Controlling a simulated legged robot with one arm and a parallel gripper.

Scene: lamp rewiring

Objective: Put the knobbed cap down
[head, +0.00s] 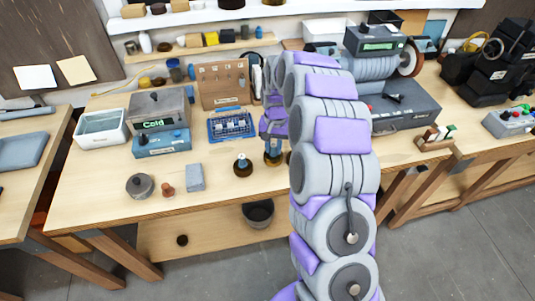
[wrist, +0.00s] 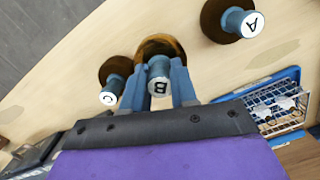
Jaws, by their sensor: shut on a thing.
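My gripper (wrist: 160,90) is shut on the blue-grey knob marked B of the knobbed cap (wrist: 159,67), one finger on each side. The cap has a wide amber-brown body, partly hidden behind the knob and fingers. In the head view, my gripper (head: 273,132) points down at the bench with the amber body (head: 273,157) just below it. I cannot tell whether the body touches the bench. A similar piece marked A (wrist: 238,24) stands apart on the bench, also in the head view (head: 243,166). One marked C (wrist: 112,88) stands close beside B.
A blue tray with a wire rack (head: 231,125) is behind the pieces. A grey block (head: 195,177), a round grey pot (head: 140,186) and a small brown knob (head: 167,189) are to the left. A box reading "Cold" (head: 160,124) is farther back. The front bench strip is clear.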

